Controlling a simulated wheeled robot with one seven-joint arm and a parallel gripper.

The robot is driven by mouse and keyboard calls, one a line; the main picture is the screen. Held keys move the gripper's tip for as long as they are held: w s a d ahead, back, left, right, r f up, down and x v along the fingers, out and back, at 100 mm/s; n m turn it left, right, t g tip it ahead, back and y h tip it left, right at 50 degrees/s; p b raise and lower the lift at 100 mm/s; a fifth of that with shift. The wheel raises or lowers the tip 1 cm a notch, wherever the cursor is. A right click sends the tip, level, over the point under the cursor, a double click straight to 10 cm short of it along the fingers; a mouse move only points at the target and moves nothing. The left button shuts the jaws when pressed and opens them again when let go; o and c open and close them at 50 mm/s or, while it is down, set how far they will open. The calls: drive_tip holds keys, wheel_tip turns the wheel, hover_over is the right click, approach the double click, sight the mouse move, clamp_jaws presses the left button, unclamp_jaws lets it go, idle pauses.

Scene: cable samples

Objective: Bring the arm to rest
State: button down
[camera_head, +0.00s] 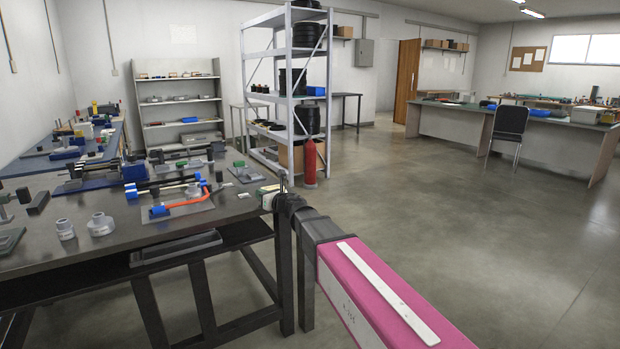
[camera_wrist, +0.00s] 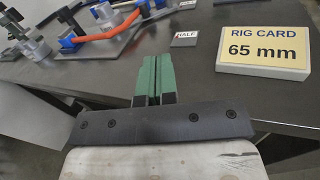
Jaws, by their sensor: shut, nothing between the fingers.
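My gripper (camera_wrist: 153,80) is shut and empty, with its two green fingers side by side in the wrist view. It is over the front edge of the dark workbench (camera_wrist: 110,75). In the head view my pink and black arm reaches from the lower right to the bench's right corner. A rig card (camera_wrist: 263,53) reading "65 mm" stands just right of the fingers, apart from them. A small tag reading "HALF" (camera_wrist: 185,39) lies beyond the fingertips. In the head view the fingertips are too small to make out clearly.
An orange cable (camera_head: 188,202) lies on a grey plate with blue clamps on the bench (camera_head: 100,258). Grey round parts (camera_head: 101,224) stand to its left. A metal shelf rack (camera_head: 284,80) and a red extinguisher (camera_head: 310,162) stand behind. The floor (camera_head: 480,240) to the right is clear.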

drive_tip(key=w+d+f+m+t+h, duration=0.1)
drive_tip(key=d+f+m+t+h, duration=0.2)
drive_tip(key=d+m, duration=0.5)
drive_tip(key=w+d+f+m+t+h, duration=0.1)
drive_tip(key=d+f+m+h, duration=0.2)
drive_tip(key=d+m+h, duration=0.4)
drive_tip(key=s+d+f+m+g+h, duration=0.2)
drive_tip(key=s+d+f+m+h, duration=0.1)
drive_tip(key=d+f+m, duration=0.4)
drive_tip(key=s+d+f+m+g+h, duration=0.3)
drive_tip(key=s+d+f+m, duration=0.15)
drive_tip(key=d+m, duration=0.45)
drive_tip(key=s+d+f+m+g, duration=0.2)
drive_tip(key=s+f+m+g, duration=0.1)
drive_tip(key=s, duration=0.3)
drive_tip(key=s+d+f+m+g+y, duration=0.1)
drive_tip(key=s+d+f+m+g, duration=0.1)
drive_tip(key=s+f+m+g, duration=0.2)
drive_tip(key=s+d+f+m+g+y, duration=0.1)
drive_tip(key=s+d+f+m+g, duration=0.1)
drive_tip(key=s+m, duration=0.5)
wheel_tip(320, 180, down, 2)
drive_tip(key=s+g, duration=0.1)
drive_tip(key=s, duration=0.1)
drive_tip(key=shift+s+f+g, duration=0.15)
drive_tip(key=shift+s+g, duration=0.15)
drive_tip(key=shift+d, duration=0.1)
